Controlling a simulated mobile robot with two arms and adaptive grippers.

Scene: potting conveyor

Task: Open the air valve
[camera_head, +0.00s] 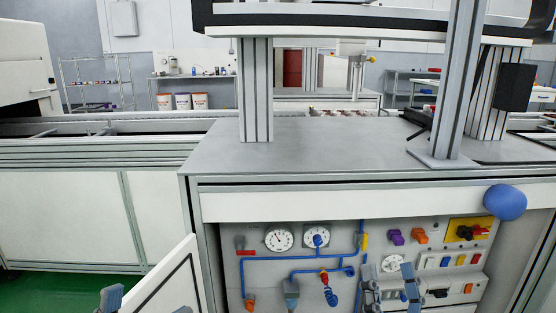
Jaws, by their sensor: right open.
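The open cabinet shows a panel (330,235) with blue air lines, two round gauges (279,239) and several fittings. A red handle (245,252) sits at the upper left of the lines. I cannot tell for sure which part is the air valve. My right gripper (391,284) is open and empty in front of the panel, right of the coiled hose. Its fingers hide part of the panel. A blue-grey piece at the bottom left looks like my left gripper (112,298), mostly cut off.
An open white cabinet door (170,280) stands at the left of the opening. The grey worktop (310,150) lies above. A conveyor (80,150) runs on the left.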

